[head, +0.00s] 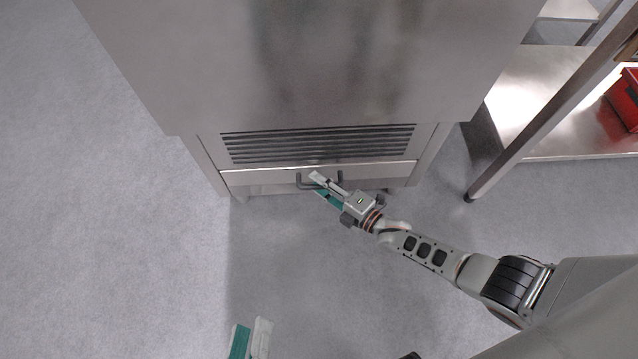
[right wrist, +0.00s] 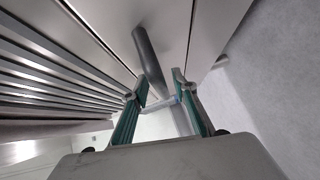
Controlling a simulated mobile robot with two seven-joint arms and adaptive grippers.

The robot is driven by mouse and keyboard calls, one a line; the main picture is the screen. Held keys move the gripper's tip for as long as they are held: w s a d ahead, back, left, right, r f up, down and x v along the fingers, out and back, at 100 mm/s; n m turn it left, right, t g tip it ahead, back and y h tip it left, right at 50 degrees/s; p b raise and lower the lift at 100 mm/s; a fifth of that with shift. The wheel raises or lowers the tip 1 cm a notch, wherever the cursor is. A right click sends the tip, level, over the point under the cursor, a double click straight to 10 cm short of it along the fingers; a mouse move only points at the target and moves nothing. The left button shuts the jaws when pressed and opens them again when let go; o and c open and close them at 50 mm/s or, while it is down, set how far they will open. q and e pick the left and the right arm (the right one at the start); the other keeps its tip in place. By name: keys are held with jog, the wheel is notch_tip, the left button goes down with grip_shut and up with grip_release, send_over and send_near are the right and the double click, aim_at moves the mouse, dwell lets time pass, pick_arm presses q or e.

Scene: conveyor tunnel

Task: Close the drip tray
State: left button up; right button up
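The drip tray (head: 250,178) is the low metal drawer under the vent slats of the steel machine. A thin bright line runs along its top edge, and its front looks nearly flush with the frame. Its dark bar handle (head: 300,181) is at the middle of the front and also shows in the right wrist view (right wrist: 148,50). My right gripper (head: 317,184) is at the handle with its fingers apart; in the wrist view the handle runs between or just beyond the fingertips, and contact is unclear. My left gripper (head: 251,325) is open and empty, low in the head view, away from the tray.
The steel machine (head: 300,60) stands above the tray, with dark vent slats (head: 320,143) over it. A metal table with a leg (head: 510,165) and a low shelf (head: 580,140) stands at the right, with a red item (head: 625,100). Grey floor is free in front and at left.

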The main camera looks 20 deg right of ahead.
jog(key=shift+s, duration=0.15)
jog(key=shift+s+d, duration=0.25)
jog(key=shift+s, duration=0.25)
jog(key=v, duration=1)
jog(key=shift+s+d+r, duration=0.2)
jog(key=shift+s, duration=0.05)
